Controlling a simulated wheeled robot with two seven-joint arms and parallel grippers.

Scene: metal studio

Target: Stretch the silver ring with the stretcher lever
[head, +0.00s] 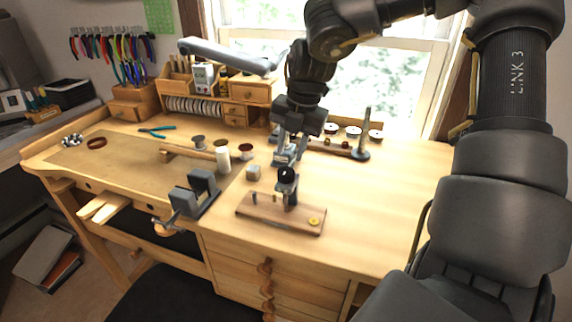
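My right gripper (285,161) points down over the bench, just above a small device on a wooden base (258,211). The device has a dark upright post with a round black top (287,175), small pegs and a yellow disc (314,221). The fingertips are close to the post's top; I cannot tell whether they touch it or hold anything. I cannot make out the silver ring, and cannot tell for sure which part is the stretcher lever. My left gripper is out of view.
A grey vise (197,194) stands at the bench's front edge. A small block (254,172), a white cylinder (223,159) and spools lie left of the gripper. A stand with an upright rod (365,128) is behind to the right. The bench's right side is clear.

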